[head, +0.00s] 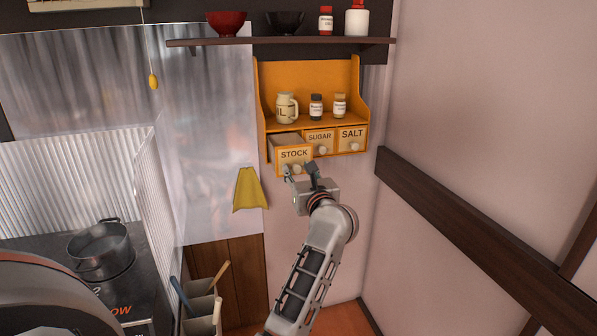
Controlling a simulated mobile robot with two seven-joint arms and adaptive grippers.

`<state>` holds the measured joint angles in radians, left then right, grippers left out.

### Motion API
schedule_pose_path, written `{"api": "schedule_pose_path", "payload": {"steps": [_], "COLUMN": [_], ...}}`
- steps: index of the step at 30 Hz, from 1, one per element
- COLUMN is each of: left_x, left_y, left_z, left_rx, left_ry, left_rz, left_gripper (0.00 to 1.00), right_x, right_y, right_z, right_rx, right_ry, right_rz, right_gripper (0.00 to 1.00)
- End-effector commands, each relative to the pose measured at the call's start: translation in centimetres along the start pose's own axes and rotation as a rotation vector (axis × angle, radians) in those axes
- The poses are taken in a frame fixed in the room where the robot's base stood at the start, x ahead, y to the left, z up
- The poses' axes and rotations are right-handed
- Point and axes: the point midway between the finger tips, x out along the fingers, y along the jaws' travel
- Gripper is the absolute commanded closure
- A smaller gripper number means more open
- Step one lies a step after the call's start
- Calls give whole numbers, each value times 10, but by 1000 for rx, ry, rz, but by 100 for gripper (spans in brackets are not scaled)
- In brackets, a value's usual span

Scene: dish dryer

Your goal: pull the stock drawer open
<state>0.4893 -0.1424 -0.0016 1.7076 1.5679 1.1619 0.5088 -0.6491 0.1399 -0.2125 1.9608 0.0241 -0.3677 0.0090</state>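The stock drawer (294,156) is the left one of three small drawers in an orange wall shelf unit. It stands out from the unit, and part of its inside shows above its labelled front. Its round knob (297,169) is low on the front. I see no clear contact with the knob.
The sugar drawer (320,142) and salt drawer (351,139) are flush beside it. A jar (287,108) and two small bottles stand above. A yellow cloth (249,190) hangs at left. A pot (101,250) sits on the stove. A dark rail crosses the right wall.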

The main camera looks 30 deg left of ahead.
Motion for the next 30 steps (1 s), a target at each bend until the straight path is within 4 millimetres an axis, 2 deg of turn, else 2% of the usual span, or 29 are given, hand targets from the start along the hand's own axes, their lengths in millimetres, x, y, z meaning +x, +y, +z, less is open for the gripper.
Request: {"api": "schedule_pose_path", "payload": {"steps": [5, 12, 18, 30], "left_x": [-10, -48, -70, -75], "left_y": [-1, -1, 0, 0], "left_z": [0, -1, 0, 0], "left_rx": [-1, -2, 0, 0], "left_ry": [1, 2, 1, 0], "left_rz": [-2, -3, 0, 0], "left_gripper": [65, 65, 65, 65], "right_x": [0, 0, 0, 0], "right_y": [1, 0, 0, 0], "right_z": [-1, -1, -1, -1], "right_rx": [-1, 0, 0, 1], "right_ry": [2, 2, 2, 2], "right_rz": [1, 1, 0, 0], "right_gripper": [60, 60, 60, 60]}}
